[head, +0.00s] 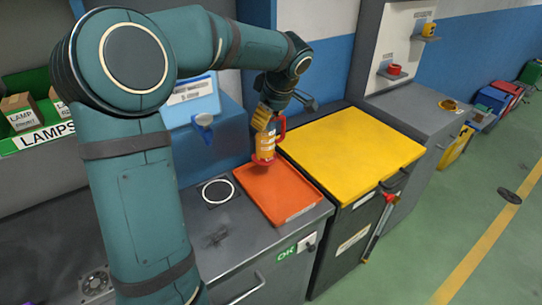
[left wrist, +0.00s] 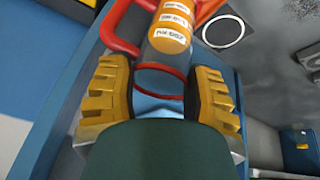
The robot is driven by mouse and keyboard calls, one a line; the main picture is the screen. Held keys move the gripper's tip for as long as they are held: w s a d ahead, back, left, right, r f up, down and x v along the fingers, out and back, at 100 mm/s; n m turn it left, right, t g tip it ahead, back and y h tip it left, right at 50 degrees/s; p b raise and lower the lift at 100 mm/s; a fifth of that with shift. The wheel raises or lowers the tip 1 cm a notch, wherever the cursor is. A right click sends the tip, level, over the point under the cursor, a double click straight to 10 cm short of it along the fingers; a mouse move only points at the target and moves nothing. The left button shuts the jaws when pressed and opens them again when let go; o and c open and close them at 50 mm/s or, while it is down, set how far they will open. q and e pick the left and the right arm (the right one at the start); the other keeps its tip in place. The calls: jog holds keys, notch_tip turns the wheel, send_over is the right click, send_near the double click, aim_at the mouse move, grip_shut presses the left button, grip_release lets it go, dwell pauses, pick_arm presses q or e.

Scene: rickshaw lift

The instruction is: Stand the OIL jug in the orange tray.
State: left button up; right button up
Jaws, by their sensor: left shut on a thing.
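The jug (head: 265,148) is orange-yellow with a red handle, a red base and a pale label too small to read. My left gripper (head: 266,118) is shut on its upper part from above. The jug looks upright over the back left part of the orange tray (head: 282,200). I cannot tell whether its base touches the tray. In the left wrist view, the jug (left wrist: 171,36) lies between and beyond the yellow fingers of my left gripper (left wrist: 160,75), with its red handle to the left. My right gripper is not in view.
The tray lies on a grey bench beside a white ring mark (head: 218,191). A yellow-topped cabinet (head: 350,150) stands right of it. A blue container (head: 190,105) stands behind, left of the jug. A green LAMPS bin (head: 38,138) is at the far left.

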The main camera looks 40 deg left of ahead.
aim_at(268, 141)
pick_arm(q)
notch_tip(268, 141, down, 8)
jog(key=shift+r+b, duration=0.1)
jog(key=shift+b, duration=0.5)
jog(key=o, duration=1.2)
jog(key=p+v, duration=0.1)
jog(key=v, duration=1.1)
jog(key=shift+p, duration=0.35)
